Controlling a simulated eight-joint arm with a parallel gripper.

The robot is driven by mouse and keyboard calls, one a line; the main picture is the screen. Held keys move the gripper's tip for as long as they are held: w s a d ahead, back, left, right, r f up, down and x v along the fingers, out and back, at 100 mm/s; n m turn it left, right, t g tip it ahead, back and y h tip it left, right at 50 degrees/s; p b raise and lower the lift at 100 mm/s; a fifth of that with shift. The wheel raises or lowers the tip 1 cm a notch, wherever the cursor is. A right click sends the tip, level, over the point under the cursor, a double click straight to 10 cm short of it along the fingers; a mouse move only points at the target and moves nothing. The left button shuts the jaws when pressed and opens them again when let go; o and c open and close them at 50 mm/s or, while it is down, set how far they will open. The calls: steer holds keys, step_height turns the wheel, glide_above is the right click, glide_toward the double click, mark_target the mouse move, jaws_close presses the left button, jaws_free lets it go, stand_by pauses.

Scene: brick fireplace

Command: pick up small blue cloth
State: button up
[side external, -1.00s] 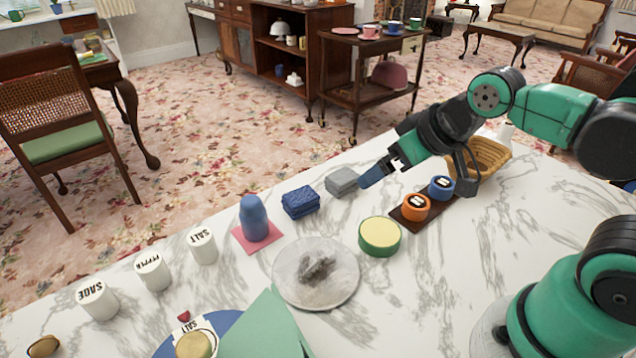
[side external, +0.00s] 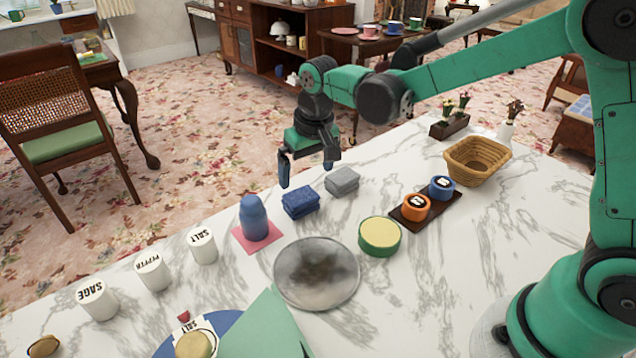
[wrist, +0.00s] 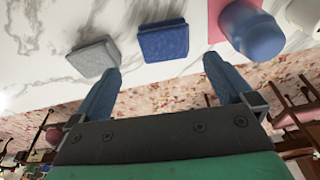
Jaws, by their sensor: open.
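The small blue cloth (side external: 301,202) is a folded dark blue stack on the marble counter, between a blue bottle-shaped shaker and a folded grey cloth (side external: 342,181). In the wrist view the blue cloth (wrist: 163,42) lies ahead of and between the fingers, with the grey cloth (wrist: 95,57) to its left. My gripper (side external: 307,178) is open, with blue fingers pointing down, above and close to the blue cloth near the counter's far edge. In the wrist view my gripper (wrist: 162,80) is empty. It does not appear to touch the cloth.
The blue shaker (side external: 254,219) stands on a pink square (side external: 238,243) left of the cloth. A round grey plate (side external: 290,294), a yellow-green tin (side external: 379,237), a dark tray (side external: 398,217) with two small jars and a wicker basket (side external: 455,174) are nearby. White canisters (side external: 203,246) stand at left.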

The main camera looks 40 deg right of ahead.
mark_target(301, 195)
steer(key=shift+w+a+f+g, duration=0.15)
steer(key=shift+w+f, duration=0.15)
steer(key=shift+f, duration=0.35)
steer(key=shift+w+a+f+g, duration=0.15)
steer(key=shift+w+f, duration=0.1)
steer(key=shift+f, duration=0.35)
steer(key=shift+w+d+f, duration=0.1)
steer(key=shift+w+f, duration=0.05)
steer(key=shift+f, duration=1.1)
steer(key=shift+w+f, duration=0.15)
steer(key=shift+f, duration=1.05)
steer(key=c, duration=1)
steer(key=shift+c, duration=0.2)
steer(key=shift+r, duration=0.15)
step_height(301, 195, up, 20)
